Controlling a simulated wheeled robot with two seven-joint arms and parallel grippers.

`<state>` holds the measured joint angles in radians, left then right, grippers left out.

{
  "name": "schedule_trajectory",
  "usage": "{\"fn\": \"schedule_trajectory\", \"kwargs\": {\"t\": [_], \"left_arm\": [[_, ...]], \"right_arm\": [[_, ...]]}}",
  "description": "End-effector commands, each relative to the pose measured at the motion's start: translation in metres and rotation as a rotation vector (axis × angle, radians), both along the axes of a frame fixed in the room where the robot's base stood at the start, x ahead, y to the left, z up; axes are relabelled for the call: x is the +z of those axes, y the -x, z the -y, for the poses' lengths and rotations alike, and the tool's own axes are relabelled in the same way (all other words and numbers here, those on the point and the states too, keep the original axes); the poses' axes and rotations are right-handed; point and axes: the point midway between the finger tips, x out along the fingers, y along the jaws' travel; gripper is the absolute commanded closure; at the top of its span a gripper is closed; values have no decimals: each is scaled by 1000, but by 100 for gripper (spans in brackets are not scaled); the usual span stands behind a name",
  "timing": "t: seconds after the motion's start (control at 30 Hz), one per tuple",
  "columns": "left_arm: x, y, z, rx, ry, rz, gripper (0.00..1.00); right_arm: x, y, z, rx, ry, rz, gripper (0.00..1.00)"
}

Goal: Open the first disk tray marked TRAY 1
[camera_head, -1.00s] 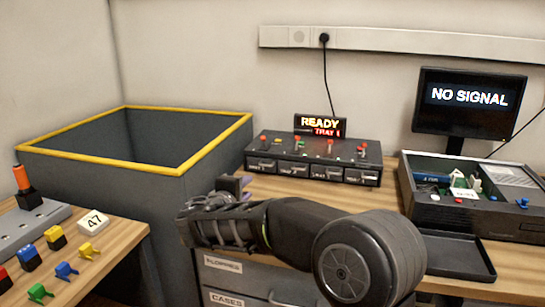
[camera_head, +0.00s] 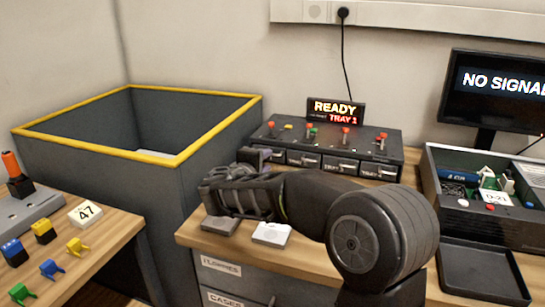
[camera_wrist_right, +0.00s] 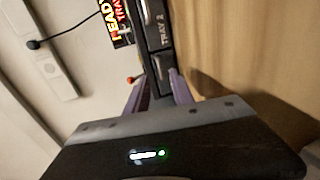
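The black disk unit (camera_head: 385,141) stands on the wooden desk, with a row of trays along its front. A lit sign (camera_head: 336,111) above it reads READY, TRAY 1. The leftmost tray front (camera_head: 273,156) is partly hidden by my right gripper (camera_head: 252,156). In the right wrist view the TRAY 2 front (camera_wrist_right: 161,37) is readable, and the unit's end lies between and just beyond my right gripper's fingers (camera_wrist_right: 160,92). The fingers are apart with no object clearly held; I cannot tell whether they touch the tray. My left gripper is not in view.
A yellow-rimmed grey bin (camera_head: 60,118) stands at left. Two small flat pieces, one grey (camera_head: 220,225) and one white (camera_head: 271,234), lie on the desk below my arm. An open case (camera_head: 475,215), a black tray (camera_head: 483,272) and a monitor (camera_head: 497,88) are at right.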

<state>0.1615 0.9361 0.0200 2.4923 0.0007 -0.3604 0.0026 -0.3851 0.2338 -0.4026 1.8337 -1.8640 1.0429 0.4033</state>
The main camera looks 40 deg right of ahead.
Motion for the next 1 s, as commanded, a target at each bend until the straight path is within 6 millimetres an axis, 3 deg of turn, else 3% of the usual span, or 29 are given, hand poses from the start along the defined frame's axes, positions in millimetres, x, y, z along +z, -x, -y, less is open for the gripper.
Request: {"fn": "schedule_trajectory", "kwargs": {"t": [0.4,0.73,1.0], "left_arm": [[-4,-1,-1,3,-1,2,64],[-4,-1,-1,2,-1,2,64],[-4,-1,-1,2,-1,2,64]], "right_arm": [[-13,-32,47,-1,1,-1,71],[-14,-35,51,0,1,1,71],[-14,-35,50,0,1,1,93]]}}
